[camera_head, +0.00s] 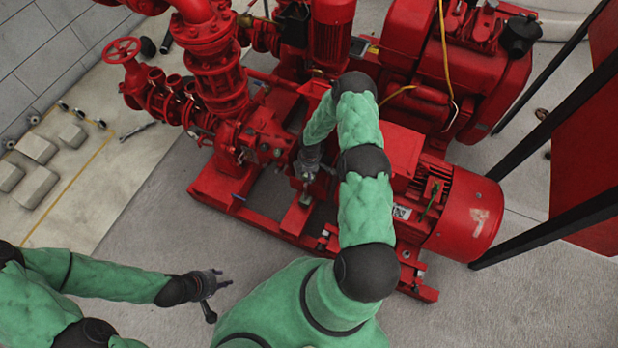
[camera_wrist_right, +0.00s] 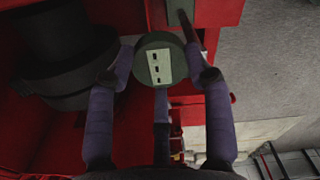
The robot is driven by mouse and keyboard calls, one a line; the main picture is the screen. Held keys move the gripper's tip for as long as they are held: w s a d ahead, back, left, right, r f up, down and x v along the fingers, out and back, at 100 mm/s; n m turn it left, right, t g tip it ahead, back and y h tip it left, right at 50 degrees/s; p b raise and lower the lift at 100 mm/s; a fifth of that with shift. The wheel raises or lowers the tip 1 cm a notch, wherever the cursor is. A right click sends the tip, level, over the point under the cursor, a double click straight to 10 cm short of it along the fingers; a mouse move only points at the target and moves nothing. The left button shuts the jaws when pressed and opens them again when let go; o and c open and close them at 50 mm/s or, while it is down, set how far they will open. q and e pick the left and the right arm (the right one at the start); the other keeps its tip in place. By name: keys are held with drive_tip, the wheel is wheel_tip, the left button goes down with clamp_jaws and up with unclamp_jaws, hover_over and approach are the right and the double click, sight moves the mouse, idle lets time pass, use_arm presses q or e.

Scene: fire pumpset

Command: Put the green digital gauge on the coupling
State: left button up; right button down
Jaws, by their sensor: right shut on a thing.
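The green digital gauge (camera_wrist_right: 160,60) is a round, dark green disc with a pale panel and small dark slots. In the right wrist view it sits between the fingertips of my right gripper (camera_wrist_right: 163,70), which is shut on it. In the head view my right gripper (camera_head: 308,163) is low beside the red pump; the gauge cannot be made out there. A dark, stepped round part (camera_wrist_right: 68,75) lies left of the gauge in the wrist view; I cannot tell whether it is the coupling. My left gripper (camera_head: 212,290) is open and empty above the floor.
The red pump (camera_head: 250,140) and red motor (camera_head: 465,215) stand on a red base frame (camera_head: 260,217). A small green item (camera_head: 430,200) is on the motor. Grey blocks (camera_head: 37,148) lie at left. Black posts (camera_head: 550,125) stand at right. Floor in front is clear.

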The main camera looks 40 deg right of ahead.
drive_tip(key=shift+f+b, duration=0.45)
drive_tip(key=shift+f, duration=1.15)
drive_tip(key=shift+c, duration=2.4)
unclamp_jaws()
wheel_tip(320, 180, up, 12)
drive_tip(key=p, duration=0.5)
drive_tip(key=s+a+r+m+y, duration=0.1)
drive_tip(key=s+a+m+y, duration=0.1)
drive_tip(key=a, duration=0.7)
drive_tip(key=s+a+r+m+y, duration=0.1)
drive_tip(key=s+a+m, duration=0.2)
drive_tip(key=a, duration=0.5)
drive_tip(key=s+a+r+m, duration=0.2)
drive_tip(key=s+a+m, duration=0.2)
drive_tip(key=s+a, duration=0.2)
drive_tip(key=s+a+r+m, duration=0.2)
drive_tip(key=s+a+m, duration=0.2)
drive_tip(key=s+a, duration=0.1)
drive_tip(key=shift+s+a+r+y, duration=0.25)
drive_tip(key=shift+s+a+y, duration=0.15)
drive_tip(key=shift+s, duration=0.3)
